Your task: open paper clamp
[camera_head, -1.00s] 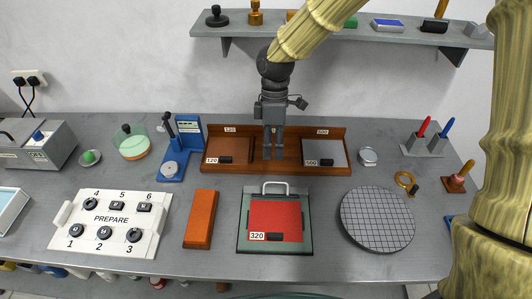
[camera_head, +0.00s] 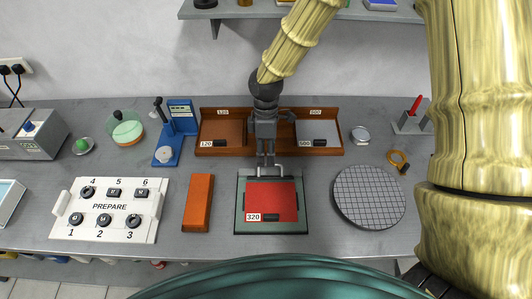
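The paper clamp is a pale metal loop handle (camera_head: 281,171) at the back edge of a dark green board (camera_head: 240,206). A red sheet (camera_head: 284,195) labelled 320 lies on the board. The handle looks low over the back edge of the sheet; whether the clamp is open or shut is not clear. My gripper (camera_head: 265,163) points down at the left part of the handle, with its two fingers a little apart. The fingertips overlap the handle in this view, so I cannot tell if they touch it. Nothing is seen held between them.
An orange block (camera_head: 198,203) lies left of the board and a round gridded disc (camera_head: 368,197) lies right. A brown wooden rack (camera_head: 327,149) with sheets 120 and 500 stands behind my gripper. A white PREPARE button panel (camera_head: 108,220) is at left. The front strip of bench is clear.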

